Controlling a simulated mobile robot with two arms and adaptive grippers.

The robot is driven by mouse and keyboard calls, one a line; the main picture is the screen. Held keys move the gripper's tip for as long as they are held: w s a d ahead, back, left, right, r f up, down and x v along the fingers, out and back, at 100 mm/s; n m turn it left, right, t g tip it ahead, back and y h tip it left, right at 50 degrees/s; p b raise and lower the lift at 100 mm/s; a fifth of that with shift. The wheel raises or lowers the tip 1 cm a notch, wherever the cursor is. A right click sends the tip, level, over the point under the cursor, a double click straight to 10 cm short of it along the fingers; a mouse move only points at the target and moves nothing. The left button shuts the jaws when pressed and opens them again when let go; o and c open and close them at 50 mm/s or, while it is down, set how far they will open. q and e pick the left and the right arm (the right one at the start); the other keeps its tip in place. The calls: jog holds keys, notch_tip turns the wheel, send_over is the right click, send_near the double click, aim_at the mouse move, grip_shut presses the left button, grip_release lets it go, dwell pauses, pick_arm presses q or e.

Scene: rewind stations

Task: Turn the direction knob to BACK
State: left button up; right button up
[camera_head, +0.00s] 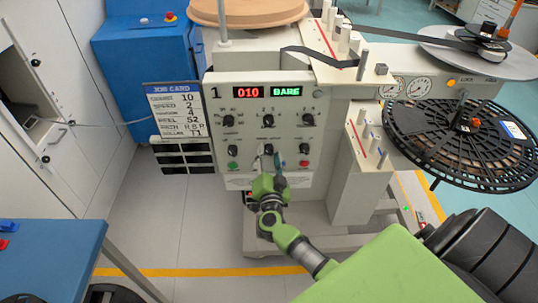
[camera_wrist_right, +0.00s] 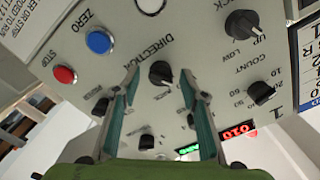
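The direction knob (camera_wrist_right: 160,73) is a black knob under the word DIRECTION on the pale control panel (camera_wrist_right: 205,58). In the right wrist view it sits between the fingers of my right gripper (camera_wrist_right: 159,88), which is open with a gap on each side of the knob. The picture is turned, so the lettering reads upside down; I cannot read the knob's setting. In the head view my right gripper (camera_head: 271,166) is at the panel's lower middle and covers part of that area. My left gripper is not in view.
A blue button (camera_wrist_right: 99,42) and a red button (camera_wrist_right: 65,75) lie near the fingers, with other black knobs around. Red (camera_head: 248,92) and green (camera_head: 286,91) displays top the panel. A job card (camera_head: 176,110) stands left, and a black reel (camera_head: 462,143) right.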

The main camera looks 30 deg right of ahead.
jog(key=shift+w+d, duration=0.1)
jog(key=shift+w, duration=0.15)
jog(key=c, duration=1.1)
